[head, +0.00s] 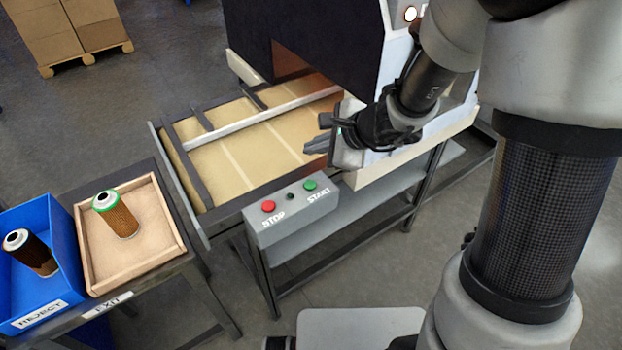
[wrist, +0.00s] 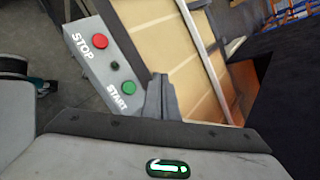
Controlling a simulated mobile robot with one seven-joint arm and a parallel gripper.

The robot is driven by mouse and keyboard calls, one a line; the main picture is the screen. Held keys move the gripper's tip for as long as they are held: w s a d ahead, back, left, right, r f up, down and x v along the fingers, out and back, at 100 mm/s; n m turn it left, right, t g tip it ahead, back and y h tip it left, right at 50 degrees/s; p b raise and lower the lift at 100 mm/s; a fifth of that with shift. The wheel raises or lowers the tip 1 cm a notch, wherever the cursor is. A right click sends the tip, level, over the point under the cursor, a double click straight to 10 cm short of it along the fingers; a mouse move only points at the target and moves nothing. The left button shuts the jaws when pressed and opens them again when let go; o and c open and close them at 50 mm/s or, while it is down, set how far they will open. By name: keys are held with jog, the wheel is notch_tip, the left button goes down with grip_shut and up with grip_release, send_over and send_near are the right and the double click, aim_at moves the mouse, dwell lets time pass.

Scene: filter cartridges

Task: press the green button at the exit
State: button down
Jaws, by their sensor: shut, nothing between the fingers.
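The green button (head: 310,185) sits on a grey control box (head: 290,214), above the label START. In the wrist view the green button (wrist: 128,88) is just left of my fingertips. A red button (head: 268,206) over the label STOP is on the same box, with a small dark knob between the two. My gripper (head: 318,134) is above and slightly right of the box, apart from the green button. In the wrist view my fingers (wrist: 160,95) are together and empty.
A conveyor (head: 240,140) runs behind the box into a dark-covered machine (head: 300,35). At left, a table marked EXIT holds a wooden tray (head: 175,235) with a green-topped cartridge (head: 118,215) and a blue REJECT bin (head: 62,235) with another cartridge (head: 30,250). Boxes on a pallet stand far left.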

jog(key=shift+f, duration=0.1)
jog(key=b, duration=0.6)
send_over(314, 187)
notch_tip(314, 187, down, 8)
jog(key=shift+w+r, duration=0.1)
jog(key=shift+f+b, duration=0.4)
jog(key=shift+b, duration=0.25)
jog(key=shift+f, duration=0.1)
dwell(1.2)
jog(key=shift+f+b, duration=0.35)
jog(key=shift+b, duration=0.3)
jog(key=shift+f+b, duration=0.4)
jog(key=shift+b, duration=0.15)
dwell(0.5)
jog(key=shift+r, duration=0.1)
jog(key=shift+r+p, duration=0.55)
jog(key=shift+r, duration=0.2)
